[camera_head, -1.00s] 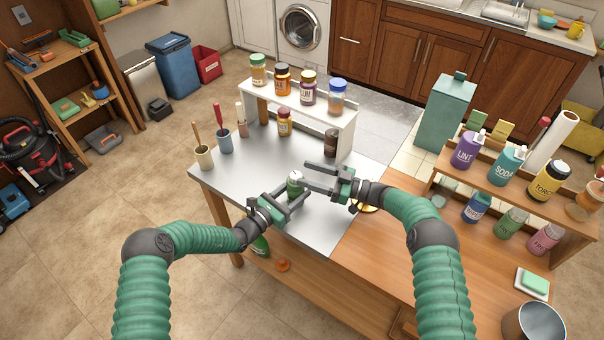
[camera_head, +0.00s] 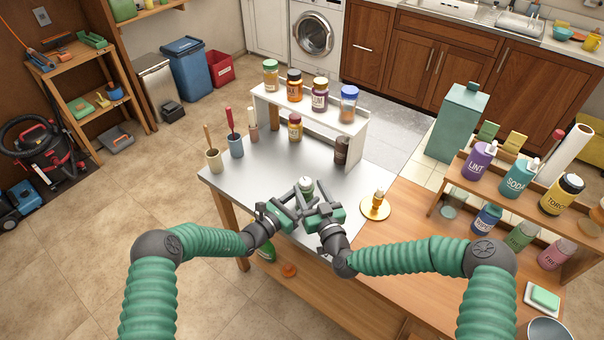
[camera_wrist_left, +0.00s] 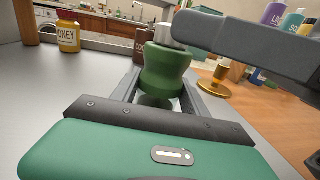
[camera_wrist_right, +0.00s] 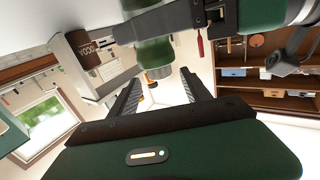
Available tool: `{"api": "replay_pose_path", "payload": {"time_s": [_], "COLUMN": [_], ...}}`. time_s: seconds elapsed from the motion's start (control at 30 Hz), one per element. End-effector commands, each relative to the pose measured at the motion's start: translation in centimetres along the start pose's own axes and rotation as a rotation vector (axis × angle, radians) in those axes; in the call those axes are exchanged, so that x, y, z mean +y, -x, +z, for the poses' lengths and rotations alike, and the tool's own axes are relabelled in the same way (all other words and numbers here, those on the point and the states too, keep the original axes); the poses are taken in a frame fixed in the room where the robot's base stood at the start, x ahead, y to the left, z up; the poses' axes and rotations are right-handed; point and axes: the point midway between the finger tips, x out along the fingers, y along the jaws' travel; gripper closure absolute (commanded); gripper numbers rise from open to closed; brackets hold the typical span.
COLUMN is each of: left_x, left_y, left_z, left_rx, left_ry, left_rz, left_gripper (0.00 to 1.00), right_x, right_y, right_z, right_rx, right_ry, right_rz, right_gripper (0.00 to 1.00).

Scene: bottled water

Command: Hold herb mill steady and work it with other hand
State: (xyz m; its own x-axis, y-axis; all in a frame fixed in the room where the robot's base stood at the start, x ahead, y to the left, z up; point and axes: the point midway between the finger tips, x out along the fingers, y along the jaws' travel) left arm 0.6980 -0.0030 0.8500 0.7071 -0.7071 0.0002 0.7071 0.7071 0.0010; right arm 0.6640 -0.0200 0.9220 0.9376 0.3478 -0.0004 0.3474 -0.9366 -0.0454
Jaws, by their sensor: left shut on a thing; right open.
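The herb mill (camera_head: 306,185) is green with a pale top and stands upright over the metal worktop. In the left wrist view its green waisted body (camera_wrist_left: 166,70) sits between the fingers of my left gripper (camera_head: 296,204), which is shut on it. My right gripper (camera_head: 314,204) is open beside the mill, close to my left gripper. In the left wrist view a dark right finger crosses close to the mill's pale top; I cannot tell whether they touch. In the right wrist view the mill's green body (camera_wrist_right: 154,54) lies just beyond the open right fingers.
A brass dish (camera_head: 375,208) with a small amber-and-white item stands right of the grippers. A white riser (camera_head: 320,118) with several jars is behind, with a honey jar (camera_head: 295,129) and dark jar (camera_head: 341,151) near it. Utensil cups (camera_head: 214,161) stand left. The worktop's left-middle is clear.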

Motion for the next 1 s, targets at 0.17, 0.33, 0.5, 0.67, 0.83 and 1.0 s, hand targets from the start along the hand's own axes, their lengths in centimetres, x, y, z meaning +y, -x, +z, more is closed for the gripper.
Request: {"api": "replay_pose_path", "payload": {"time_s": [0.17,0.33,0.5,0.67,0.83,1.0], "left_x": [-0.1,-0.1,-0.1,0.0,0.0,0.0], "left_y": [0.0,0.1,0.1,0.1,0.1,0.1], "left_z": [-0.2,-0.2,-0.2,-0.2,-0.2,-0.2], "left_rx": [0.005,0.005,0.005,0.005,0.005,0.005], "left_ry": [0.001,0.001,0.001,0.000,0.001,0.001], "left_rz": [-0.001,0.000,0.000,0.000,0.000,0.000], "left_gripper": [0.83,0.83,0.83,0.83,0.83,0.83], "right_x": [0.0,0.0,0.0,0.0,0.0,0.1], "right_y": [-4.3,-6.6,-7.2,-7.1,-7.1,-7.1], "right_z": [0.1,0.0,0.1,0.1,0.1,0.1], "right_rx": [0.000,0.000,-0.001,-0.001,0.000,0.000], "right_ry": [-0.001,-0.001,0.000,0.000,0.000,0.000], "right_rz": [0.002,0.000,0.000,0.000,0.000,0.000], "right_gripper": [0.44,0.44,0.44,0.47,0.69,0.91]}}
